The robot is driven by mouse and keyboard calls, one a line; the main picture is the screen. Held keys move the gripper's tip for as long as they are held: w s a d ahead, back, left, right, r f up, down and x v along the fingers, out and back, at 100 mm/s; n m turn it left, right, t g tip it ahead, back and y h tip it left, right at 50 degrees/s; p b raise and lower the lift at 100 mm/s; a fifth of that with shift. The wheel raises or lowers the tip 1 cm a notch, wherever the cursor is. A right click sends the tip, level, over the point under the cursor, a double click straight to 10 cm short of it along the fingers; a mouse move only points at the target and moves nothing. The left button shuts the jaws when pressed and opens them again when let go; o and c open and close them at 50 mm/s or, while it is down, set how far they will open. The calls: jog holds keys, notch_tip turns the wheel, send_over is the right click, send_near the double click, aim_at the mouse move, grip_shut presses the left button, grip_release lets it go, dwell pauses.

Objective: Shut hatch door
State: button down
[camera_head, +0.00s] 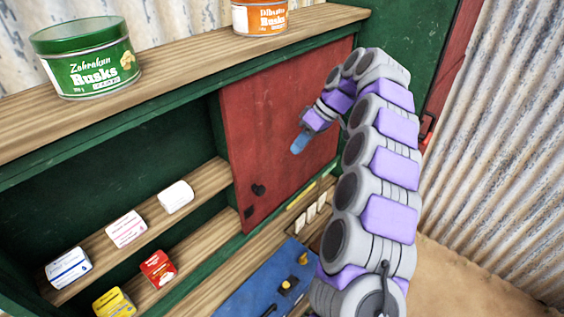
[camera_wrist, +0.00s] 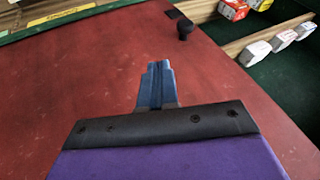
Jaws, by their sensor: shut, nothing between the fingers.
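The hatch door is a red panel (camera_head: 265,130) with a dark knob (camera_head: 257,190) near its lower left corner. It covers the right part of the green cabinet front, and the shelves left of it are uncovered. The door (camera_wrist: 70,90) fills most of the wrist view, with the knob (camera_wrist: 184,28) near the top. My gripper (camera_head: 298,146) is shut and empty in front of the door, up and right of the knob. Its blue fingers (camera_wrist: 157,72) point toward the knob side. I cannot tell whether they touch the door.
Shelves hold several small boxes, including a red one (camera_head: 158,268) and a yellow one (camera_head: 114,302). A green tin (camera_head: 85,60) and an orange tin (camera_head: 260,15) stand on the top board. A blue panel (camera_head: 262,285) with yellow parts lies below the door.

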jog(key=s+b+x, duration=0.2)
jog(key=x, duration=0.9)
jog(key=shift+s+a, duration=0.3)
jog(key=shift+a, duration=0.05)
jog(key=shift+a, duration=0.1)
